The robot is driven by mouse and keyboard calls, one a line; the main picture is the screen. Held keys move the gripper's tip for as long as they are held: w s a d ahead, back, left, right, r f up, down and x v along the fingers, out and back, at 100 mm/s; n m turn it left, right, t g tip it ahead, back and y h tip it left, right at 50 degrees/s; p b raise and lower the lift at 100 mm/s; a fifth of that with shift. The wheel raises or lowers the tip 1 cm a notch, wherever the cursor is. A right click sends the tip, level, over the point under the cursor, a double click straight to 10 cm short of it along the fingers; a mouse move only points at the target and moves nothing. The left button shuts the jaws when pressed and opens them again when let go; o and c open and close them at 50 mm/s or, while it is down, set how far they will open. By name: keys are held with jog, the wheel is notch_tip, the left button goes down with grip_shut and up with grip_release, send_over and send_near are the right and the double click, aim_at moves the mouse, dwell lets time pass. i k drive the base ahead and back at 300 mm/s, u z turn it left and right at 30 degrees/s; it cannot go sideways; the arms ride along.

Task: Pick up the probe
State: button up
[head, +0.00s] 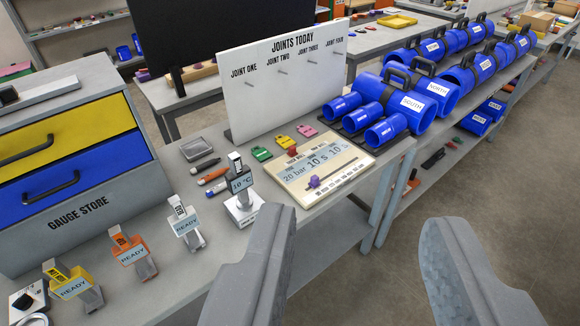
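My gripper (362,220) is open and empty, its two grey fingers wide apart in front of the bench's right edge. No item carries a readable label "probe", so I cannot tell for certain which it is. A grey device with a display reading 10 °C (241,183) stands upright on a white base (243,208), just beyond and left of my left finger. Three similar devices marked READY stand in a row to the left: a white one (185,224), an orange one (130,253) and a yellow one (72,285).
The grey bench (185,275) carries a cream panel (318,170), coloured tags (283,141), marker-like sticks (212,175) and a white board (290,85). A gauge store cabinet (70,150) stands left. Blue pipe pieces (405,104) lie right. Open floor (500,190) is at right.

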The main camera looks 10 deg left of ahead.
aim_at(240, 178)
jog(key=z, duration=0.25)
jog(key=i, duration=1.3)
jog(key=u, duration=0.15)
